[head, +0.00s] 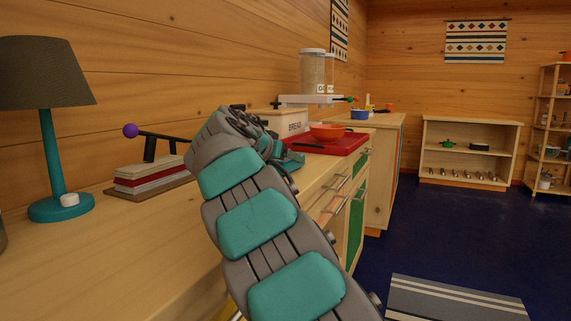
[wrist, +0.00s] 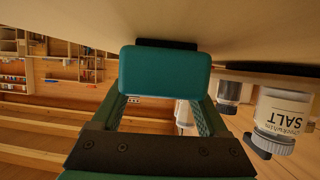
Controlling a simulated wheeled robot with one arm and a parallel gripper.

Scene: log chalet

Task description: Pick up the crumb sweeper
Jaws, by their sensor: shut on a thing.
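The crumb sweeper (wrist: 165,72) shows in the wrist view as a teal block with rounded corners and a dark strip along its upper edge. My gripper (wrist: 163,95) is shut on it, with one finger at each side. The dark strip lies close to the pale worktop surface, which fills the top of this view; I cannot tell whether they touch. In the head view my arm reaches over the wooden counter (head: 130,255) and hides most of the gripper and the sweeper.
A salt container (wrist: 285,115) stands right of the gripper in the wrist view, beside a dark jar (wrist: 229,92).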

